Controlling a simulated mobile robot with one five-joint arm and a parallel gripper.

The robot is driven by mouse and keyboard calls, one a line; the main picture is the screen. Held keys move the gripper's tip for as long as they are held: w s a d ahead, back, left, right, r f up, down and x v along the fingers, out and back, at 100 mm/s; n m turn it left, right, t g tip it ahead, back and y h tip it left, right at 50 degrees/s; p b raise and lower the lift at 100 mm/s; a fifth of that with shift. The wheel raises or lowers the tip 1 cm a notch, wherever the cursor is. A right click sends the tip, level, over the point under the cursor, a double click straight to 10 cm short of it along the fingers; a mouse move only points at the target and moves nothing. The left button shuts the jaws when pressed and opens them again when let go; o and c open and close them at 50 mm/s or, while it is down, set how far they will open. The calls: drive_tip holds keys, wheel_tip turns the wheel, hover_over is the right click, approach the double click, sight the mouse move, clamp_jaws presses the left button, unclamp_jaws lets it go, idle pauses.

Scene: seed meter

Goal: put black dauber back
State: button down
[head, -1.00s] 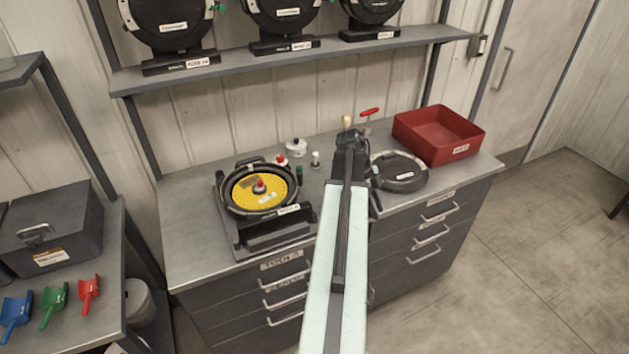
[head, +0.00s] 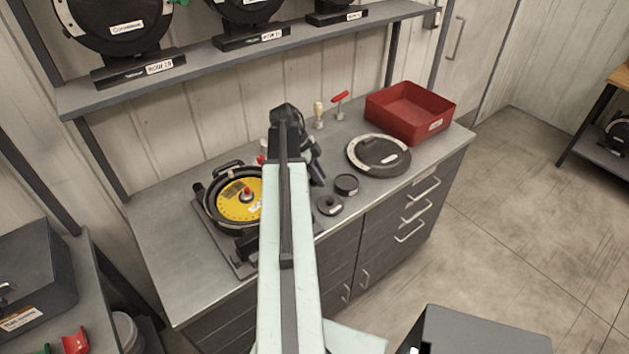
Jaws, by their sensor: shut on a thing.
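My gripper (head: 316,172) hangs down from the end of my arm, over the middle of the bench. It is shut on a small dark thing, consistent with the black dauber, but its shape is mostly hidden against the dark jaws. Just below and right of the gripper, a round black piece with a raised grey centre (head: 329,205) sits near the bench's front edge. A short round black tin (head: 346,185) stands beside it to the right. I cannot tell whether the gripper is touching either one.
A seed meter with a yellow disc (head: 238,199) sits on a stand to the left, partly behind my arm. A black round cover (head: 379,154) lies to the right, before a red bin (head: 410,111). A red-handled tool (head: 340,103) and a pale-handled tool (head: 319,114) stand behind.

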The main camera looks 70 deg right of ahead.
drive_tip(key=w+d+r+n+h+p, duration=0.2)
drive_tip(key=w+d+r+n, duration=0.15)
drive_tip(key=d, duration=0.45)
drive_tip(key=f+b, duration=1)
drive_tip(key=f, duration=0.1)
drive_tip(key=shift+s+f+b, duration=0.15)
drive_tip(key=shift+s+b, duration=0.2)
drive_tip(key=shift+s, duration=0.05)
drive_tip(key=c, duration=1.2)
unclamp_jaws()
drive_tip(key=shift+r, duration=0.2)
drive_tip(key=shift+r+p, duration=0.25)
drive_tip(key=shift+p, duration=0.15)
drive_tip(key=p+v, duration=1)
drive_tip(key=v, duration=0.1)
drive_tip(key=shift+r, duration=0.4)
